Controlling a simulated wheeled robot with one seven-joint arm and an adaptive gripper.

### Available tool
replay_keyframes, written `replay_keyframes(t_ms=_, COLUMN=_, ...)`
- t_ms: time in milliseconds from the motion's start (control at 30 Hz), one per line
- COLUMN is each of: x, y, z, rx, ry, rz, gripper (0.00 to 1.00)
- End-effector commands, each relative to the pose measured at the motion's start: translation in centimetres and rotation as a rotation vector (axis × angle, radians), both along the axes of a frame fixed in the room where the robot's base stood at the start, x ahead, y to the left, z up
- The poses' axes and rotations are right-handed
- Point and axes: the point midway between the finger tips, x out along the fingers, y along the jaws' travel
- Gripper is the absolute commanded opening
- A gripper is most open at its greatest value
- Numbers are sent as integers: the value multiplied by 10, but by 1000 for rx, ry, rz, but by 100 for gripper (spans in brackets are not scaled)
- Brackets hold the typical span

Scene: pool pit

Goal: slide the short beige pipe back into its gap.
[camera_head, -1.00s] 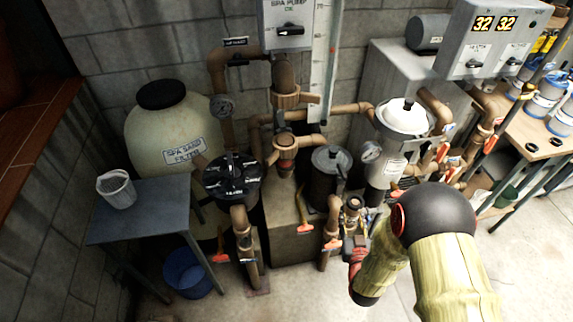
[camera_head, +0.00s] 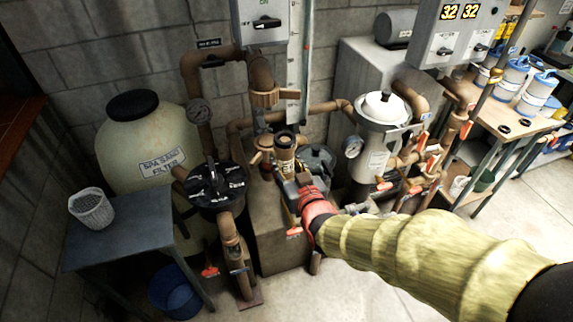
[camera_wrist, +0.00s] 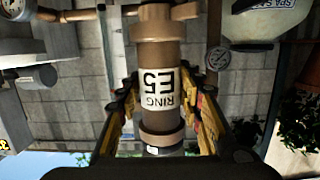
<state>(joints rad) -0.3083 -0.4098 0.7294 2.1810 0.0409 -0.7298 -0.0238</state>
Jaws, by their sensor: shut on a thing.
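The short beige pipe (camera_head: 285,155) has a collar at each end and a white label that reads RING E5 upside down in the wrist view (camera_wrist: 160,55). My gripper (camera_head: 292,182) is shut on it, with one finger on each side in the wrist view (camera_wrist: 162,105). The pipe stands roughly upright in the head view. A brown coupling (camera_head: 263,98) on the vertical line hangs above and left of it. A brown fitting (camera_head: 265,145) is just left of it, partly hidden. The space between these two looks open. I cannot tell whether the pipe touches either.
The black-lidded pump (camera_head: 215,185) and sand filter tank (camera_head: 135,150) are left. A white-topped filter canister (camera_head: 380,125) is right. A grey table (camera_head: 120,235) with a white basket (camera_head: 91,208) stands at the left; a blue bucket (camera_head: 175,290) is beneath. Clear floor lies at front right.

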Motion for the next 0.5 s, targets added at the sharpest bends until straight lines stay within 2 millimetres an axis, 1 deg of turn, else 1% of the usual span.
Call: replay_keyframes(t_ms=500, x=43, y=12, z=-6, rx=1, ry=-2, rz=0, gripper=14)
